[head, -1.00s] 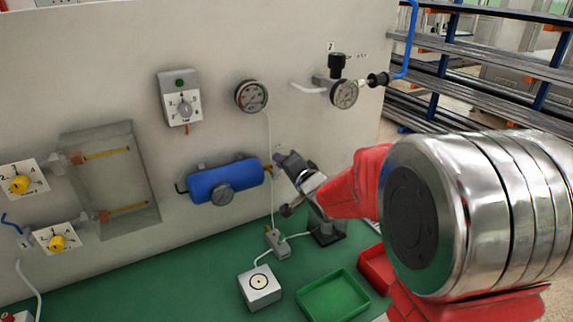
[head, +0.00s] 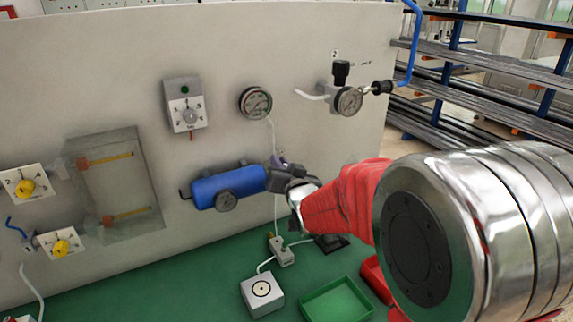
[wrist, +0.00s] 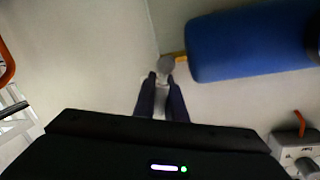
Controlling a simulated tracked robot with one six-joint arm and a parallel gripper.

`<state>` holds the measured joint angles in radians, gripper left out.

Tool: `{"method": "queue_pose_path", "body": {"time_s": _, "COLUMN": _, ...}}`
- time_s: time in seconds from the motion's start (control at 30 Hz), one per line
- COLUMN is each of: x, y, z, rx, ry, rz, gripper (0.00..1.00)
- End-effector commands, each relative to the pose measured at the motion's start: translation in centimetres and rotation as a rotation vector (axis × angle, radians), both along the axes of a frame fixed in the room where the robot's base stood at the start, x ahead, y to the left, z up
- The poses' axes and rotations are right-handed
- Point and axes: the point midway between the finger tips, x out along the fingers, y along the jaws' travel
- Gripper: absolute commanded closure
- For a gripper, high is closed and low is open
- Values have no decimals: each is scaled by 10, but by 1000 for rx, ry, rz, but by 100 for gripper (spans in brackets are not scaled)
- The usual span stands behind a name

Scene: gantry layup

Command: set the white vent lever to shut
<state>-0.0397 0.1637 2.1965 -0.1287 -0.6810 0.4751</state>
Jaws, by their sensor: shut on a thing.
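The blue tank (head: 212,188) is mounted on the pale panel, with a dial on its front. Its right end shows in the wrist view (wrist: 245,42), with a brass fitting (wrist: 181,57) leading to a grey round valve part (wrist: 166,65). My gripper (head: 279,168) is at this fitting, just right of the tank. In the wrist view my gripper's fingers (wrist: 160,84) are closed around a small pale piece (wrist: 161,81), apparently the white vent lever. The fingers hide most of it, so its setting cannot be read.
A gauge (head: 255,103) and a selector box (head: 186,106) are above the tank. A white box (head: 262,291) and green tray (head: 337,303) stand on the green bench below.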

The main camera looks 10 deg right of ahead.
Motion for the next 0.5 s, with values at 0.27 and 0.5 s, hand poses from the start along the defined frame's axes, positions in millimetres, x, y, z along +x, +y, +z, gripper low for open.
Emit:
{"method": "queue_pose_path", "body": {"time_s": 0.27, "x": -4, "y": 10, "z": -2, "rx": -191, "ry": -50, "rz": 6, "gripper": 100}}
{"method": "queue_pose_path", "body": {"time_s": 0.5, "x": -5, "y": 13, "z": -2, "rx": -308, "ry": -86, "rz": 5, "gripper": 100}}
